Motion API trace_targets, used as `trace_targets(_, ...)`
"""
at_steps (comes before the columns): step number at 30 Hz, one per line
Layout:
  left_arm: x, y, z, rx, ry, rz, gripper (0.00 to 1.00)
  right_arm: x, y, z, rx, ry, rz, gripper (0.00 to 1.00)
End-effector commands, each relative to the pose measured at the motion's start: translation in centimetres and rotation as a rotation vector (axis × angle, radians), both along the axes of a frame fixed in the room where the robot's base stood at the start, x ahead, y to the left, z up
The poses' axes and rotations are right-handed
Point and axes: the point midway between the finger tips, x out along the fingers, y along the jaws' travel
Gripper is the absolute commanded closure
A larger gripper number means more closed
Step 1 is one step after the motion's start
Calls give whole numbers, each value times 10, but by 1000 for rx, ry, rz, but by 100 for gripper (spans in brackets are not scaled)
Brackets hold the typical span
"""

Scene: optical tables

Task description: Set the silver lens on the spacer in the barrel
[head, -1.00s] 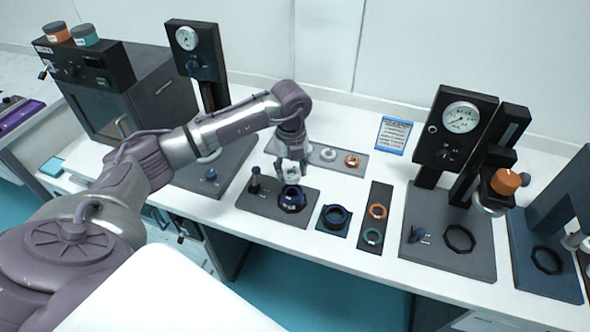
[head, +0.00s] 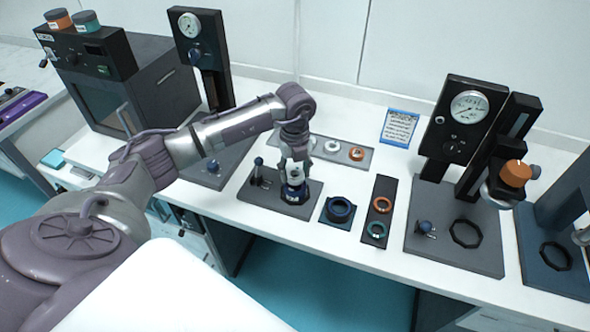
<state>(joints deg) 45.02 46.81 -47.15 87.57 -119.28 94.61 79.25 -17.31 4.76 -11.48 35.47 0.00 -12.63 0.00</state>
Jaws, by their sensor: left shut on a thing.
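My left gripper (head: 294,181) points straight down, shut on the small silver lens (head: 295,173), which is partly covered by the fingers. It is right over the dark blue barrel (head: 294,197), with the fingertips at or just above its mouth. The barrel stands upright on a dark fixture plate (head: 258,193). The spacer inside the barrel is hidden by the gripper and the wall. I cannot tell whether the lens touches anything in the barrel. My right gripper is not in view.
A small post (head: 258,168) stands left of the barrel. Behind is a grey tray (head: 316,142) with a pale ring and an orange ring. To the right are a blue ring (head: 338,210), a dark strip (head: 383,190) with orange and teal rings, and a gauge press (head: 466,115).

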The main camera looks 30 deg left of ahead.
Motion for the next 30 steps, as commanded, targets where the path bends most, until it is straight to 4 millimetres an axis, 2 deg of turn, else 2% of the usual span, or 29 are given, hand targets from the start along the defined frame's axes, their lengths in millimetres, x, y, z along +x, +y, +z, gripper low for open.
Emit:
trace_targets(19, 0, 0, -12, 0, 0, 0, 84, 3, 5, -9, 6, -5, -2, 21)
trace_targets(30, 1, 0, -13, 0, 0, 0, 84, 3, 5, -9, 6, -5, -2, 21)
